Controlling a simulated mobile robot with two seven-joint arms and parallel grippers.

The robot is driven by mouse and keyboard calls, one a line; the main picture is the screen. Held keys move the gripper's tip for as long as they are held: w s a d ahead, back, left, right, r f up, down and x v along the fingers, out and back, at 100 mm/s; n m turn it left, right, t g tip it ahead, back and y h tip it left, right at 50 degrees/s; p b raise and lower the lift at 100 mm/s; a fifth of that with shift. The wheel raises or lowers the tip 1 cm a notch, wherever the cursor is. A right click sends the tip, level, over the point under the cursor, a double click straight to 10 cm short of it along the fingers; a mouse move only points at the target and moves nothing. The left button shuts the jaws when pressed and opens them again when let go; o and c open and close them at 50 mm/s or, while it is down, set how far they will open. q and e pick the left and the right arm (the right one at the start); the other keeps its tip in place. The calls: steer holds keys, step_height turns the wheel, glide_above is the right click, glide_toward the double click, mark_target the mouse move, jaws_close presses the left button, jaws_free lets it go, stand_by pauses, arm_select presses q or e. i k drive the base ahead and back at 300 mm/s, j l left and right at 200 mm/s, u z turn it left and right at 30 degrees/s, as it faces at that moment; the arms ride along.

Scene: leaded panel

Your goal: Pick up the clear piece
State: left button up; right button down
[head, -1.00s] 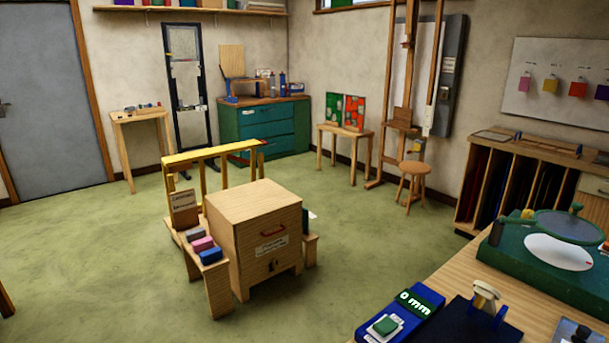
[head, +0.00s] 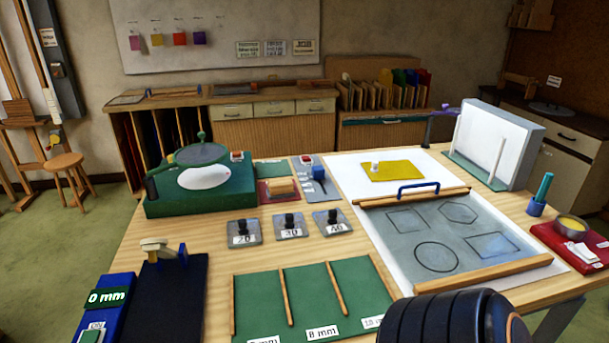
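I cannot make out a clear piece for certain. A grey see-through panel (head: 455,231) lies on a white sheet on the workbench, with outlines of a circle, a hexagon and four-sided shapes on it. A wooden bar runs along its far edge and another along its near edge, and a blue handle (head: 418,187) stands at the far edge. A yellow sheet (head: 393,173) with a small white knob lies behind it. Neither gripper is in view; a dark rounded part, probably of my arm, covers the bench's near edge at the bottom right.
The wooden workbench (head: 205,225) carries a green machine (head: 212,200) with a round disc, a green divided tray (head: 255,301), blocks marked 20, 30 and 40, and a blue "0 mm" device (head: 100,309). An upright white board (head: 498,139) and a red tray (head: 571,247) stand right.

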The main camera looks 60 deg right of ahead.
mark_target(288, 226)
steer(key=z, duration=1.8)
